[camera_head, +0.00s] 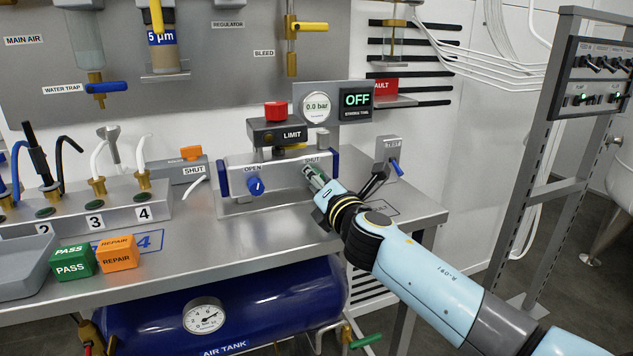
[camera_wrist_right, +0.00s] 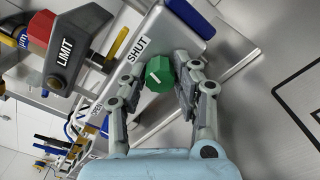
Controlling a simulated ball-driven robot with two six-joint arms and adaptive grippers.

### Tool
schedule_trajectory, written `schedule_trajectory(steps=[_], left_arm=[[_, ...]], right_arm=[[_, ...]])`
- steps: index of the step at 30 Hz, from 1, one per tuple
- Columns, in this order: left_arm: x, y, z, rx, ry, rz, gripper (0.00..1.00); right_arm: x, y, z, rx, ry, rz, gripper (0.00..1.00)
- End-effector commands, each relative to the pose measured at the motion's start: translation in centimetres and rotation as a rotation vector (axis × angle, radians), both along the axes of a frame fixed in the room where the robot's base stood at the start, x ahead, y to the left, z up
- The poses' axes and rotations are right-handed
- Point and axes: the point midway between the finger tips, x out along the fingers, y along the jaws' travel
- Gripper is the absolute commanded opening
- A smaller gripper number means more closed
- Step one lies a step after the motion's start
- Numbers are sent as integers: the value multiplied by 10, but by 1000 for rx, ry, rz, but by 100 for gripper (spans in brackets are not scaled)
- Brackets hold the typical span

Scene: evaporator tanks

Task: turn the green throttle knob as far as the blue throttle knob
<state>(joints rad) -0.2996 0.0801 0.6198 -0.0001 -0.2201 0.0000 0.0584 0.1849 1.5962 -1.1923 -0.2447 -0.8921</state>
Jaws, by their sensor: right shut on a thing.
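The green throttle knob (camera_wrist_right: 160,74) is on the front of the grey valve block beside the SHUT label, and it carries a white pointer mark. My right gripper (camera_wrist_right: 168,80) is shut on it, one finger on each side. In the head view my right gripper (camera_head: 315,178) reaches the block's right part and mostly hides the green knob. The blue throttle knob (camera_head: 255,187) is on the same block's left part, under the OPEN label, with a short white mark on its face. My left gripper is not in view.
A LIMIT unit with a red button (camera_head: 276,111) sits above the block. A grey TEST box with a blue lever (camera_head: 397,167) stands close to my right gripper. Green PASS (camera_head: 73,262) and orange REPAIR (camera_head: 117,254) blocks lie at the left. A display (camera_head: 356,100) reads OFF.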

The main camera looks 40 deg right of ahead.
Motion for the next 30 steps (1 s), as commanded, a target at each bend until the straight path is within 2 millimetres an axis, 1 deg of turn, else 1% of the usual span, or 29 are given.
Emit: schedule_trajectory(steps=[10, 11, 15, 16, 25, 28, 30], left_arm=[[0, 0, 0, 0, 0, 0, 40], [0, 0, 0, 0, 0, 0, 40], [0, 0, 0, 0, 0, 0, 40], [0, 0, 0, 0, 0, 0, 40], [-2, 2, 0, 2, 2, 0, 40], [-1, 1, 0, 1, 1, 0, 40], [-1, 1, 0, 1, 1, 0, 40]], right_arm=[[0, 0, -1, 3, 1, -1, 0], [0, 0, -1, 2, 1, -1, 30], [0, 0, -1, 2, 1, -1, 48], [0, 0, -1, 2, 1, -1, 51], [-3, 1, -1, 2, 2, -1, 51], [-13, 3, -1, 3, 1, -1, 51], [-26, 6, -2, 5, 3, 0, 51]])
